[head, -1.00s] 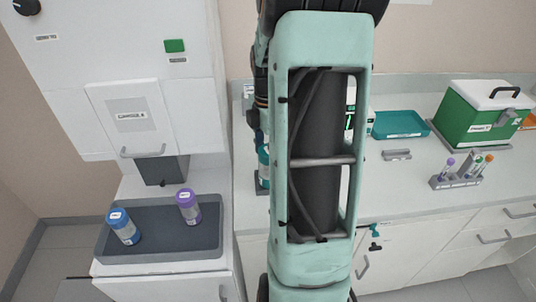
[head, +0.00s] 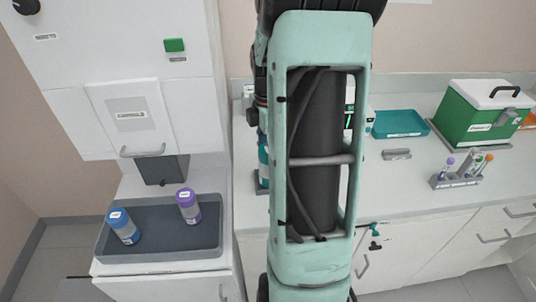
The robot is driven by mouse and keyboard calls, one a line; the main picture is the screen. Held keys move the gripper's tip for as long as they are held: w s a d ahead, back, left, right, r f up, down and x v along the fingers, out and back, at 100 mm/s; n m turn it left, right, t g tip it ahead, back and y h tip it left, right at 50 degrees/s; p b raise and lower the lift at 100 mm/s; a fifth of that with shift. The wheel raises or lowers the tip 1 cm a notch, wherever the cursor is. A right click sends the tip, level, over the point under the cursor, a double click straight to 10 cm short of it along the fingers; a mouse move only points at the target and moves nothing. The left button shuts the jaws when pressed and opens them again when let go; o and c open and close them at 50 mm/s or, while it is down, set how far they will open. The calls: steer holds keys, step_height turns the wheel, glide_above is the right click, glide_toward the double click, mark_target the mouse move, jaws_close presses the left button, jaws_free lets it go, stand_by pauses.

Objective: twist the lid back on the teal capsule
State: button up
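My own pale green arm link fills the middle of the head view and hides most of the counter behind it. A teal and white thing (head: 263,155), probably the teal capsule, shows as a narrow strip at the link's left edge. It seems upright on the counter, but whether a lid sits on it cannot be told. Dark parts of my arm show just above it. My gripper's fingers are hidden behind the link, so what they hold cannot be seen.
A grey tray (head: 160,255) at left holds a blue-lidded capsule (head: 123,227) and a purple-lidded capsule (head: 188,206), below a white cabinet (head: 125,60). On the right counter (head: 415,185) are a teal tray (head: 400,124), a green-and-white box (head: 480,115) and a tube rack (head: 455,181).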

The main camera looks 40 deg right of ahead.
steer(key=shift+m, duration=1.2)
steer(key=o, duration=1.5)
step_height(320, 180, up, 12)
